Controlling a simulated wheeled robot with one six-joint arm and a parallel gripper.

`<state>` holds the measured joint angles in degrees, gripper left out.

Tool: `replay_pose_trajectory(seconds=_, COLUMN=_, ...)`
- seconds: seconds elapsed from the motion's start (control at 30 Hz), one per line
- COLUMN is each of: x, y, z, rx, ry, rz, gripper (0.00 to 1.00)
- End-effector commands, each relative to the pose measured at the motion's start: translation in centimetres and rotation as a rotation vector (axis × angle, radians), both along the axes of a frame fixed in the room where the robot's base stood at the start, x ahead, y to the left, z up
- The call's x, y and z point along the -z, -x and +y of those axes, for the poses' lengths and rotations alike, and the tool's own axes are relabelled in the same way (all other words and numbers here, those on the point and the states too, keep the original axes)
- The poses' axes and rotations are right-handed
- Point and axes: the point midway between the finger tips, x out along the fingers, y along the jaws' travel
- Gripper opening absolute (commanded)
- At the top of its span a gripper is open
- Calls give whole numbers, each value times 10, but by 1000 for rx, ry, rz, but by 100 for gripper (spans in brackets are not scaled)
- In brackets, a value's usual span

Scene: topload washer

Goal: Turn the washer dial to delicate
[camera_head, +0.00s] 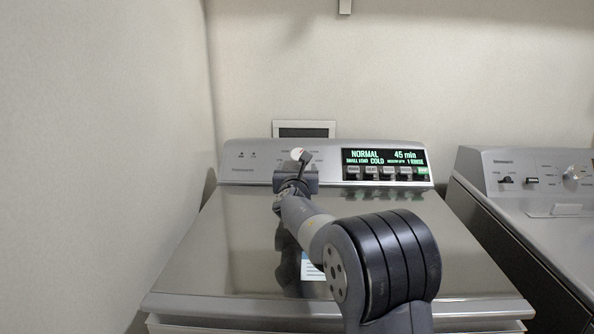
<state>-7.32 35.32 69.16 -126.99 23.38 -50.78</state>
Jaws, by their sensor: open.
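The washer (250,230) stands in the middle with its lid shut and its control panel (250,156) along the back. The dial (297,154) shows only as a small pale piece above my gripper; the rest of it and most of its labels are hidden. The display (385,158) to its right reads NORMAL, 45 min and COLD. My gripper (303,160) is in front of the panel at the dial. It is open, but its fingers are mostly hidden, and I cannot tell whether they touch the dial.
A row of buttons (387,172) lies under the display, right of my gripper. A second machine (535,200) with its own knobs stands at the right. A wall (110,150) rises close on the left. A framed wall box (304,129) is behind the panel.

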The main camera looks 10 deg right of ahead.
Motion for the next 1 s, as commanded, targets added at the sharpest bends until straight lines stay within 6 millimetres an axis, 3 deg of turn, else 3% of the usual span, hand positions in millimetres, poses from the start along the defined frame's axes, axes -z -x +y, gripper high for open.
replay_pose_trajectory(seconds=0.03, x=7, y=4, z=-3, rx=-13, ry=13, rz=-2, gripper=70)
replay_pose_trajectory(seconds=0.17, x=5, y=10, z=-5, rx=-46, ry=39, rz=6, gripper=70)
replay_pose_trajectory(seconds=0.33, x=0, y=4, z=-6, rx=-56, ry=48, rz=11, gripper=70)
replay_pose_trajectory(seconds=1.0, x=-1, y=-84, z=-19, rx=-55, ry=46, rz=11, gripper=70)
